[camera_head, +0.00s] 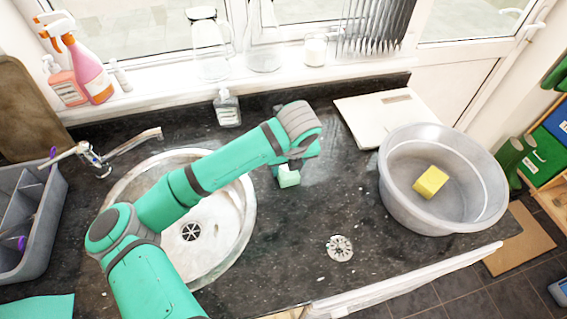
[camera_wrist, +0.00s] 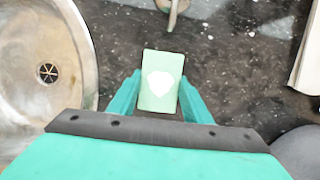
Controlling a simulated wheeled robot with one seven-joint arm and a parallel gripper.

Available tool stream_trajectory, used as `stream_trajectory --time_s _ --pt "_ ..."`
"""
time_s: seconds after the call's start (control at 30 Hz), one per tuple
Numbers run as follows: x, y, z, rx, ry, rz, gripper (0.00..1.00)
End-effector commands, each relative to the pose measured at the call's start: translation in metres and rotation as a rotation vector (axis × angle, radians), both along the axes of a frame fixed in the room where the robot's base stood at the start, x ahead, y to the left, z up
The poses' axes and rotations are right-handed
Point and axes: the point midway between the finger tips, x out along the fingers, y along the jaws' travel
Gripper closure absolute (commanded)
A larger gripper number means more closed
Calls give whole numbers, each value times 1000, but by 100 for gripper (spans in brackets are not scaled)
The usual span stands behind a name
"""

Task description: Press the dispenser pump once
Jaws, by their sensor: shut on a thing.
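A clear dispenser bottle (camera_head: 227,110) with a pale label and a pump top stands upright at the back of the dark counter, behind the sink. My gripper (camera_head: 288,172) is to its right and nearer, above the counter, apart from the bottle. My gripper (camera_wrist: 155,98) is shut on a pale green block (camera_wrist: 160,82) with a white patch on its face. The green block also shows below my gripper in the head view (camera_head: 289,179). My wrist hides part of the gripper in the head view.
The round sink (camera_head: 235,215) is under my arm, with a tap (camera_head: 135,143) behind it. A grey basin (camera_head: 440,215) holding a yellow sponge (camera_head: 431,181) stands right. A white board (camera_head: 375,120) lies at the back. Spray bottles (camera_head: 88,70) and glassware (camera_head: 210,45) line the sill.

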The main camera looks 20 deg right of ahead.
Motion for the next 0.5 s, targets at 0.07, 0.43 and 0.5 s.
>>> stream_trajectory --time_s 0.07,0.43,0.5 --pt "-1 1 0 -1 0 2 77" --pt "-2 4 0 0 0 7 77" --pt "-2 4 0 0 0 7 46"
